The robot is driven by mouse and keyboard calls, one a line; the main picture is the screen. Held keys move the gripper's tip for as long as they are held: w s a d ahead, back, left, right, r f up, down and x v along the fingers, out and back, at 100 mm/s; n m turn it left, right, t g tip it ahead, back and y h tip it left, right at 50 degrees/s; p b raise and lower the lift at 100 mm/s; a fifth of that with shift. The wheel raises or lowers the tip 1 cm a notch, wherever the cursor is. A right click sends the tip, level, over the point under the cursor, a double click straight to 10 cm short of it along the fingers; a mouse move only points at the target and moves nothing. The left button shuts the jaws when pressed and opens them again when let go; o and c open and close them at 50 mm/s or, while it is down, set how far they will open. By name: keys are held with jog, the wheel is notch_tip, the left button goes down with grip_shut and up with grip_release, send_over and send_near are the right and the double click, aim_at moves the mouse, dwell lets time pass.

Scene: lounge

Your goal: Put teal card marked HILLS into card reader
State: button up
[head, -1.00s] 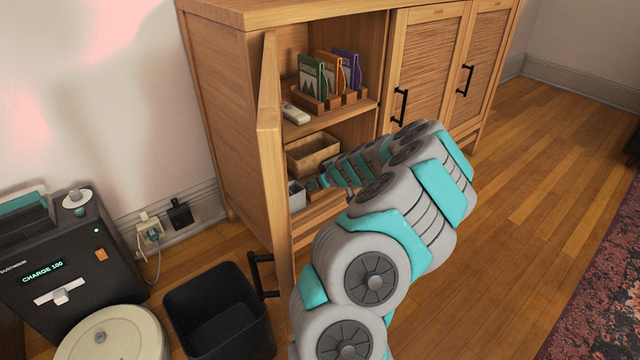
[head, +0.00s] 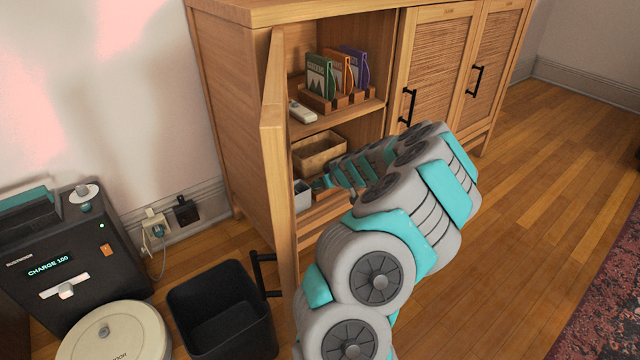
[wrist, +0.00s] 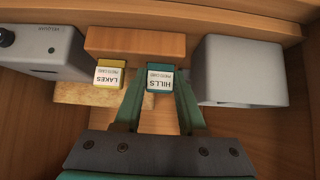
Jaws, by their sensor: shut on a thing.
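The teal card marked HILLS (wrist: 159,79) is between the two teal fingers of my gripper (wrist: 158,88) in the wrist view, its white label upside down. The gripper is shut on it. A yellow card marked LAKES (wrist: 108,76) is just left of it. Both cards sit against a wooden block (wrist: 136,44); I cannot tell whether the teal card still touches it. In the head view my gripper (head: 322,184) is low inside the open cabinet, and the card cannot be made out.
A grey box (wrist: 243,72) stands close on the right in the wrist view. The open cabinet door (head: 274,180) is left of my arm. A shelf (head: 345,115) with booklets is above. A black bin (head: 222,315) and a dark machine (head: 60,265) stand on the floor at left.

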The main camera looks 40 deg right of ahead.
grip_shut()
jog(key=shift+r, duration=0.15)
jog(key=shift+r+p, duration=0.4)
jog(key=shift+r, duration=1.15)
jog(key=shift+s, duration=0.1)
